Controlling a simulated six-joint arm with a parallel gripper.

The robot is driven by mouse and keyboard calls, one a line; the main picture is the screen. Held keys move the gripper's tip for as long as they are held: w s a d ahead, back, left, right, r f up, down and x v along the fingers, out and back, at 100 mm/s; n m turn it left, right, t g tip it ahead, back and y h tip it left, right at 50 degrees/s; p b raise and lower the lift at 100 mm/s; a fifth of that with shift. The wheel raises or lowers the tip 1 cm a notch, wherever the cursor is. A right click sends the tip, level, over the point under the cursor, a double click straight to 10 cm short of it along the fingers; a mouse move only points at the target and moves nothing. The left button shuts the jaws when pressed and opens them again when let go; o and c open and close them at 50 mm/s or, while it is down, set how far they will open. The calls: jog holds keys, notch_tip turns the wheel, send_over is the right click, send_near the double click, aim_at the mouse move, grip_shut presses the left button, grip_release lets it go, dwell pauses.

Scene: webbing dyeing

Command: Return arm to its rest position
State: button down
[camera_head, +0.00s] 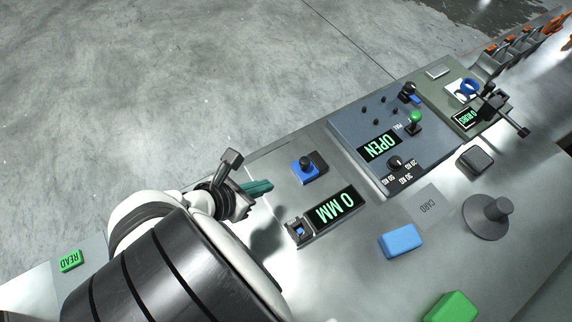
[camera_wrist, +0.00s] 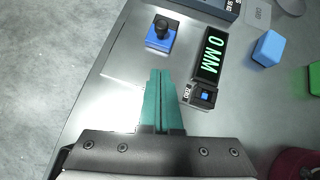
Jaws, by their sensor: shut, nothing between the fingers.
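My gripper (camera_head: 258,188) is at the left part of the bench, its teal fingers together and empty. In the wrist view the fingers of my gripper (camera_wrist: 160,75) lie side by side and point toward a blue block with a black knob (camera_wrist: 162,34). A dark display reading "0 MM" (camera_head: 334,207) and a small blue button in a dark housing (camera_head: 299,231) are just right of the fingers. The fingers appear to touch none of these. Part of the bench is hidden behind my arm.
A panel with an "OPEN" display (camera_head: 379,146) and a green-topped lever (camera_head: 415,118) stands farther right. A green "READ" button (camera_head: 71,260) is at left. Bare floor lies beyond the bench.

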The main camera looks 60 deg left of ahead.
jog(key=shift+v, duration=0.85)
jog(key=w+d+f+m+g+h, duration=0.1)
jog(key=w+d+m+h, duration=0.15)
jog(key=w+m, duration=0.45)
jog(key=w+d+r+m+g+h, duration=0.1)
jog(key=w+d+r+m, duration=0.1)
jog(key=w+d+m, duration=0.4)
jog(key=w+d+r+m+g+h, duration=0.1)
jog(key=w+d+r+m+h, duration=0.2)
jog(key=d, duration=0.5)
jog(key=s+d+r+m+g+y, duration=0.1)
jog(key=d+r+m+g, duration=0.1)
jog(key=d+m, duration=0.5)
jog(key=s+d+r+m+g, duration=0.1)
jog(key=d+m+g, duration=0.2)
jog(key=d+m, duration=0.45)
jog(key=s+d+r+m+y, duration=0.2)
jog(key=s+m+y, duration=0.3)
jog(key=m, duration=0.9)
jog(key=s+d, duration=0.1)
jog(key=s, duration=0.1)
jog(key=shift+s+d+g, duration=0.2)
jog(key=shift+s+g, duration=0.2)
